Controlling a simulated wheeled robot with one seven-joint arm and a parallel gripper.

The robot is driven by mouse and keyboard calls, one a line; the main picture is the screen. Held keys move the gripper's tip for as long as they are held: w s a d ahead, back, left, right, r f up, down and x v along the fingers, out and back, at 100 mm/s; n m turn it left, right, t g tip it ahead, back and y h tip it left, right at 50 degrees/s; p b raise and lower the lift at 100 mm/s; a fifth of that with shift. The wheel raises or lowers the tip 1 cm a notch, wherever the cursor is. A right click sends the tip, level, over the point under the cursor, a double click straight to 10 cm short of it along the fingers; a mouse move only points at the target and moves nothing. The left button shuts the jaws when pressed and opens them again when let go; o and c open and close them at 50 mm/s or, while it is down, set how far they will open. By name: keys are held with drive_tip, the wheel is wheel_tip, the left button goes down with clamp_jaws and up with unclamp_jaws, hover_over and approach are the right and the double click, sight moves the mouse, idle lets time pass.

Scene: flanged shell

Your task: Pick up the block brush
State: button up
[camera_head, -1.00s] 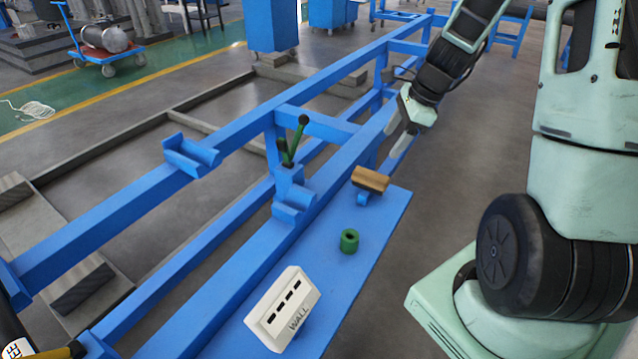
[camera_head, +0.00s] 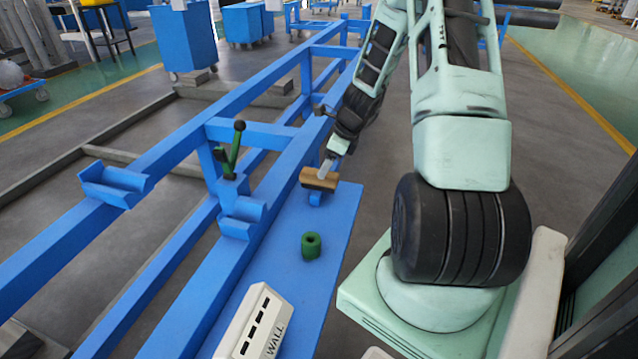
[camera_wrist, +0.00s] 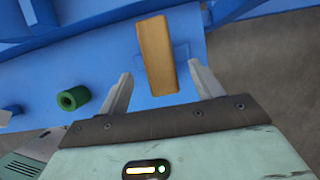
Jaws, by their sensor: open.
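The block brush is a brown wooden block (camera_head: 319,179) at the far end of the blue shelf; its underside is hidden. It also shows in the wrist view (camera_wrist: 157,55), long side pointing away from my gripper. My gripper (camera_wrist: 163,82) is open, with one finger on each side of the block's near end. A gap shows between the block and each finger, so it is not held. In the head view my gripper (camera_head: 326,168) is right at the block, partly overlapping it, and its far finger is hard to make out.
A green ring-shaped part (camera_head: 311,245) stands on the blue shelf (camera_head: 335,240) nearer the front. A white box marked WALL (camera_head: 252,325) sits at the shelf's near end. A green-handled lever (camera_head: 231,152) stands on the blue frame to the left.

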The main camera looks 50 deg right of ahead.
sight(319, 180)
drive_tip(key=shift+b+x, duration=0.6)
drive_tip(key=shift+x, duration=2.45)
drive_tip(key=shift+w+a+f, duration=0.1)
drive_tip(key=shift+f, duration=0.1)
drive_tip(key=c, duration=1.2)
